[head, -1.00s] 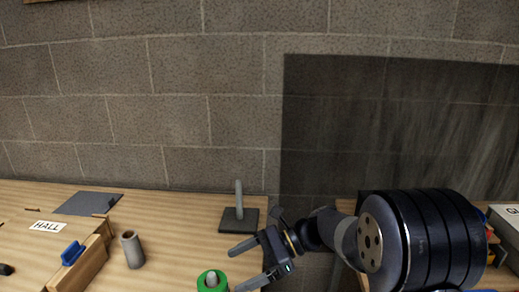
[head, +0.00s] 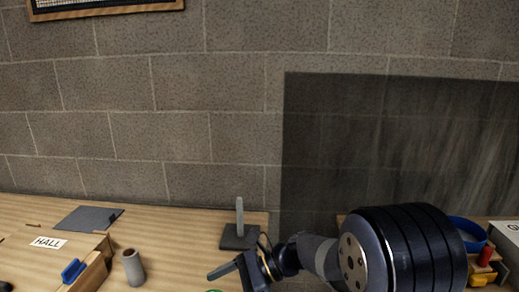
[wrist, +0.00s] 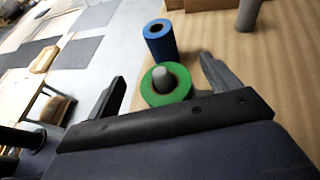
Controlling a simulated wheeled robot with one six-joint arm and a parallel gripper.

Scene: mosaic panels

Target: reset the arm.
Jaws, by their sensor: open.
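My gripper (wrist: 162,72) is open and empty in the wrist view, its two dark fingers spread. A green ring (wrist: 176,98) around a grey peg shows between and below the fingers; I cannot tell the height gap. In the head view my gripper's upper finger (head: 224,270) shows at the bottom edge, and the other finger is cut off. Only a sliver of the green ring shows there. My arm reaches in from the lower right.
A blue roll (wrist: 160,40) stands beyond the green ring. On the wooden table are a dark stand with a post (head: 239,236), a grey tube (head: 133,267) and a box labelled HALL (head: 95,272). A blue ring (head: 468,233) lies at right.

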